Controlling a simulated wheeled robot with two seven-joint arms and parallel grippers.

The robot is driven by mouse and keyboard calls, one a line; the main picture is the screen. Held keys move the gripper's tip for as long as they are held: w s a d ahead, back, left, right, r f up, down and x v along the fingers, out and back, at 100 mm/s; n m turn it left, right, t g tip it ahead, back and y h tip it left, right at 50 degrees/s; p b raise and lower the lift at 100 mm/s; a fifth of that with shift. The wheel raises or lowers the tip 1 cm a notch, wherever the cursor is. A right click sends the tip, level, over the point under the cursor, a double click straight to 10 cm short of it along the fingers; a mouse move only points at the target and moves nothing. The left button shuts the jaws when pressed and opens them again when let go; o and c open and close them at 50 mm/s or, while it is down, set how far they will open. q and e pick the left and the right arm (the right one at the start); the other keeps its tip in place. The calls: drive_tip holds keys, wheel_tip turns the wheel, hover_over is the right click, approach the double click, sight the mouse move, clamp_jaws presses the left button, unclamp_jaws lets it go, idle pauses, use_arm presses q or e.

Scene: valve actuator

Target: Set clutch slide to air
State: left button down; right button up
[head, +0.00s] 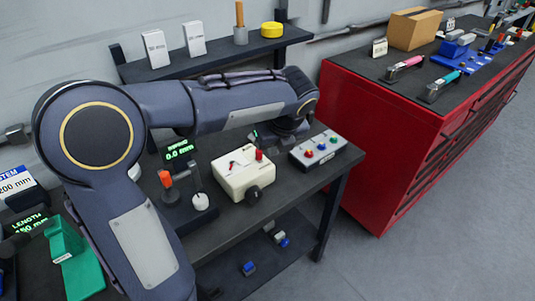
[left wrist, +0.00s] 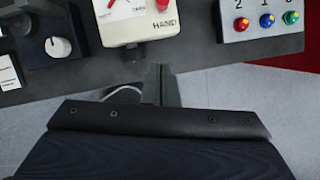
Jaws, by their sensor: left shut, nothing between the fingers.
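The cream valve actuator box (head: 243,174) stands on the dark bench, with a red pointer and a red knob (head: 259,155) on top and a black round knob (head: 254,192) at its front. In the left wrist view the box's near edge (left wrist: 135,33) shows a "HAND" label beside the red knob (left wrist: 162,4). The rest of the slide marking is out of frame or too small to read. My left gripper (left wrist: 160,72) is shut and empty, apart from the box, its fingers appearing just below the box's label edge. My right gripper is not in view.
A button panel (head: 319,151) with red, blue and green buttons stands right of the box. A red tool cabinet (head: 365,150) stands farther right. A shelf (head: 225,50) lies behind.

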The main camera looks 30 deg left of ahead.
use_arm(q)
drive_tip(key=shift+f, duration=0.1)
approach(260, 160)
drive_tip(key=f, duration=0.1)
drive_tip(key=s+d+f, duration=0.1)
drive_tip(key=f, duration=0.3)
drive_tip(key=shift+s+d+f, duration=0.2)
drive_tip(key=shift+d+f, duration=0.05)
drive_tip(key=shift+d, duration=0.1)
drive_tip(key=shift+w+a+r+p, duration=0.2)
drive_tip(key=shift+w+a+p, duration=0.4)
drive_tip(key=shift+w+a, duration=0.55)
drive_tip(key=shift+a, duration=0.25)
drive_tip(key=shift+w+a+p, duration=0.1)
drive_tip(key=shift+a+p, duration=0.2)
drive_tip(key=a, duration=0.1)
drive_tip(key=w+a+p, duration=0.1)
drive_tip(key=a, duration=0.1)
drive_tip(key=shift+w+a, duration=0.2)
drive_tip(key=shift+d, duration=0.1)
